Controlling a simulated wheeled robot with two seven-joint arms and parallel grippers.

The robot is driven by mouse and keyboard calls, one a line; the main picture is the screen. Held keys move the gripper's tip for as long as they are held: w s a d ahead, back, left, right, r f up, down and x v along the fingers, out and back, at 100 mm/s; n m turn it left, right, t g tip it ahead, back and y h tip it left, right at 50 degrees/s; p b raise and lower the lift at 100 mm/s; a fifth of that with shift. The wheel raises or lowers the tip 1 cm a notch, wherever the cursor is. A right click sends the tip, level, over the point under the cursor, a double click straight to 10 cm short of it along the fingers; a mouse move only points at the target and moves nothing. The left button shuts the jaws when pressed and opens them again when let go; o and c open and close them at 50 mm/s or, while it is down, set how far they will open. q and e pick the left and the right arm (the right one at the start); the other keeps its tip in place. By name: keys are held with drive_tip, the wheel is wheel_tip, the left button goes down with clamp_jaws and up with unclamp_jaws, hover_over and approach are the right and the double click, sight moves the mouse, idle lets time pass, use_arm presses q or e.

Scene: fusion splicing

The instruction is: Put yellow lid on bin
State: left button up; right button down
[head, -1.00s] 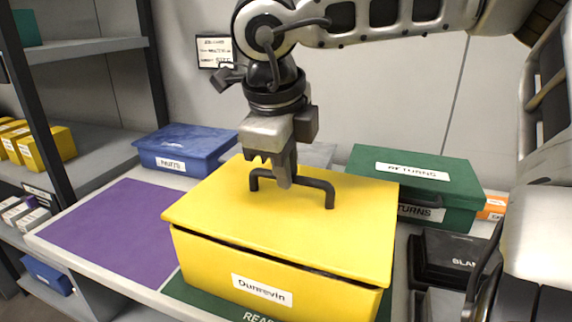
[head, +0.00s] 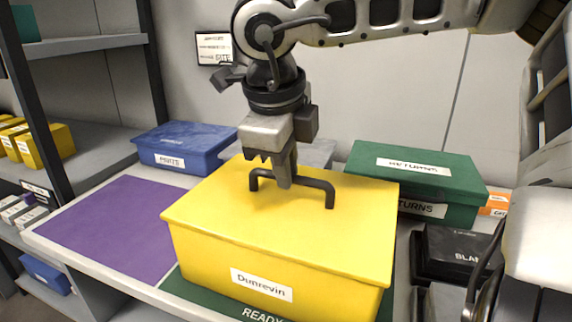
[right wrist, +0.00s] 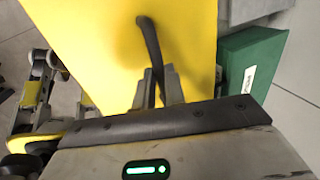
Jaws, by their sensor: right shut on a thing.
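The yellow lid (head: 265,225) lies on the yellow bin (head: 210,255), and its front edge now meets the bin wall with no dark gap showing. The bin carries a white label reading "Dunrevin" and stands on a green mat. The lid's dark handle (head: 320,187) rises from its middle. My right gripper (head: 284,178) is shut on the handle from above. In the right wrist view the right gripper (right wrist: 160,90) has the handle (right wrist: 150,45) between its fingers, over the yellow lid (right wrist: 95,40). My left gripper is not in view.
A blue bin (head: 185,148) with a lid stands at back left. A green "RETURNS" bin (head: 420,175) stands close at right, with a black box (head: 455,250) in front of it. A purple mat (head: 110,225) is clear at left. Shelves (head: 95,140) stand further left.

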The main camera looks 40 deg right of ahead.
drive_tip(key=c, duration=1.4)
unclamp_jaws()
drive_tip(key=shift+a+r, duration=0.1)
drive_tip(key=shift+r, duration=0.3)
use_arm(q)
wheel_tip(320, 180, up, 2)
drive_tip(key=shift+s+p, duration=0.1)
drive_tip(key=shift+p, duration=0.8)
use_arm(e)
drive_tip(key=v, duration=1.5)
drive_tip(key=shift+r, duration=0.1)
